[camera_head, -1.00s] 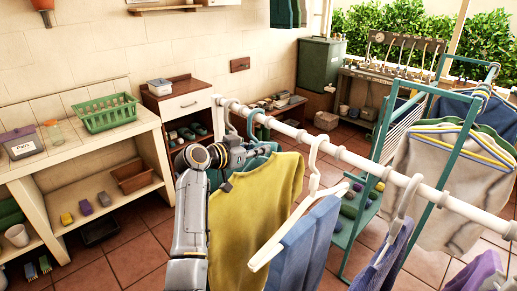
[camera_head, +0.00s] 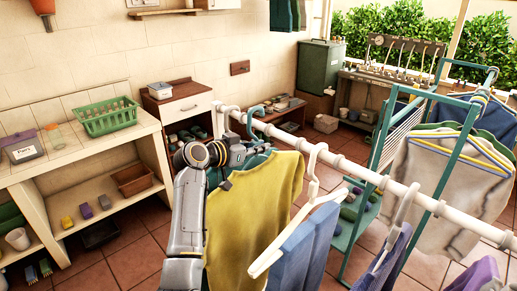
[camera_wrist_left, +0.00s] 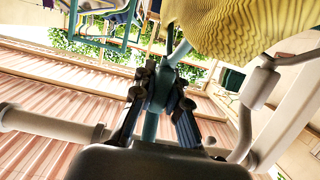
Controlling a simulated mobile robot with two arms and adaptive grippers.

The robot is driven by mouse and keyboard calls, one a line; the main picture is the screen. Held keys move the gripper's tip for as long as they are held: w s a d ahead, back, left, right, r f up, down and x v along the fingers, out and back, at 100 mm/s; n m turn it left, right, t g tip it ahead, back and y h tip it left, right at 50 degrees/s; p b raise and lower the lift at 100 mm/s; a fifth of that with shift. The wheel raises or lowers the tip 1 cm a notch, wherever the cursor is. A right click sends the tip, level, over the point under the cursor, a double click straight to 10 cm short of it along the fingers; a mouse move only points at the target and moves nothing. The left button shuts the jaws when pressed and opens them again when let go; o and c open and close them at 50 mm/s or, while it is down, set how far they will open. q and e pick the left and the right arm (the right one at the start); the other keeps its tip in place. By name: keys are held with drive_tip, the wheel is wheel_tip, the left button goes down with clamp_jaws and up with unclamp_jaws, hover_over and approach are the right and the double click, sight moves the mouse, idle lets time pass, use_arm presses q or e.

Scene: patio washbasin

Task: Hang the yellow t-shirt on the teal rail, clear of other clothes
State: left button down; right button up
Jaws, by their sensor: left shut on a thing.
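The yellow t-shirt (camera_head: 252,215) hangs from a teal hanger (camera_head: 257,137) in the middle of the head view. My left gripper (camera_head: 240,158) is shut on the hanger near its neck; the wrist view shows the jaws (camera_wrist_left: 160,92) around a teal part, with the yellow cloth (camera_wrist_left: 235,25) just above. The hanger's hook is beside the white rail (camera_head: 345,155); I cannot tell whether it touches it. The teal rail (camera_head: 482,92) is at the right, on a teal frame (camera_head: 447,175), with other clothes by it. My right gripper is out of view.
A white hanger (camera_head: 310,225) with blue clothing (camera_head: 305,250) and a purple garment (camera_head: 388,255) hang on the white rail, right of the t-shirt. A grey shirt (camera_head: 435,190) and a dark blue garment (camera_head: 490,118) hang at the right. A counter (camera_head: 90,150) stands at the left.

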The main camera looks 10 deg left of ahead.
use_arm(q)
drive_tip(key=shift+r, duration=0.2)
drive_tip(key=v, duration=0.3)
drive_tip(key=f+p+v, duration=0.1)
drive_tip(key=v, duration=0.2)
drive_tip(key=p+v, duration=0.1)
drive_tip(key=v, duration=0.2)
drive_tip(key=shift+s+a+f, duration=0.1)
drive_tip(key=shift+s+f, duration=0.05)
drive_tip(key=shift+f, duration=0.1)
drive_tip(key=shift+s+a, duration=0.25)
drive_tip(key=shift+s, duration=0.25)
